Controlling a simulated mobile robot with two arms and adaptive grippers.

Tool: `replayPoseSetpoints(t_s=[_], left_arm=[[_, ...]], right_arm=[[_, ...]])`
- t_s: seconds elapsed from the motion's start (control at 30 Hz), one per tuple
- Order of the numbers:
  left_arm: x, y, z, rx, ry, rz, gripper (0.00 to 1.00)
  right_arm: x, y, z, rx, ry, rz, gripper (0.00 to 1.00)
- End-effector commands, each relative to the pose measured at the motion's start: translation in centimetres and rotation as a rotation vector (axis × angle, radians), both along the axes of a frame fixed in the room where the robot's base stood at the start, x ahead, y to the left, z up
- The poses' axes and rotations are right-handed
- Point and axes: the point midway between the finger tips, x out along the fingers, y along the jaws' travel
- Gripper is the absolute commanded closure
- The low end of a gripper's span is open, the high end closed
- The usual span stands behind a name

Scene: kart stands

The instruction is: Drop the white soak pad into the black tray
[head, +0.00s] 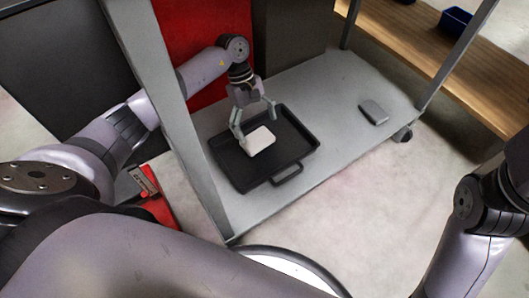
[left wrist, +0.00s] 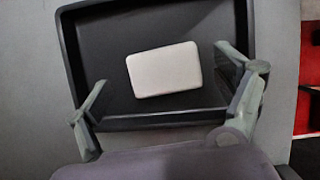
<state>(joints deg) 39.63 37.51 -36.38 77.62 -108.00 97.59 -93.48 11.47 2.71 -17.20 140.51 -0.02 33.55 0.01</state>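The white soak pad (head: 258,140) lies inside the black tray (head: 236,178), near its middle. The tray is on the grey lower shelf of the stand. My left gripper (head: 255,120) is above the tray with its fingers spread, just behind the pad. In the left wrist view the pad (left wrist: 164,70) lies in the tray (left wrist: 150,123), beyond the two open fingers (left wrist: 168,85), with gaps on both sides. It looks clear of the fingers. My right gripper is not in view; only part of my right arm shows at the right edge.
A grey pad or block (head: 373,112) lies on the shelf (head: 340,80) right of the tray. A stand post (head: 170,90) rises left of the tray. A wooden shelf (head: 460,60) with a blue bin (head: 456,20) is at upper right. Open floor lies in front.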

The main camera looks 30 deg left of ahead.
Motion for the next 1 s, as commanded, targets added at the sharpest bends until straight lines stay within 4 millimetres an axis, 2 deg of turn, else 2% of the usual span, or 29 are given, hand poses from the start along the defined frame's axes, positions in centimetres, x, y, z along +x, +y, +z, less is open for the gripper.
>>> replayPoseSetpoints(t_s=[0.1,0.43,0.53,0.67,1.0], left_arm=[[0.0,0.0,0.0,0.000,0.000,0.000,0.00],[0.0,0.0,0.1,0.001,0.000,0.000,0.00],[0.2,0.3,0.6,0.001,-0.002,0.000,0.00],[0.6,1.0,2.4,0.002,-0.005,0.002,0.00],[1.7,3.3,8.9,0.002,-0.004,0.001,0.00]], right_arm=[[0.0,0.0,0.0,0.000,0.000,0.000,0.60],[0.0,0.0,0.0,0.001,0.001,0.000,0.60],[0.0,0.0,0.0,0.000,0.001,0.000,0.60],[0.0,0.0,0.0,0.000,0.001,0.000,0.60],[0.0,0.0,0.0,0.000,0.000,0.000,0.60]])
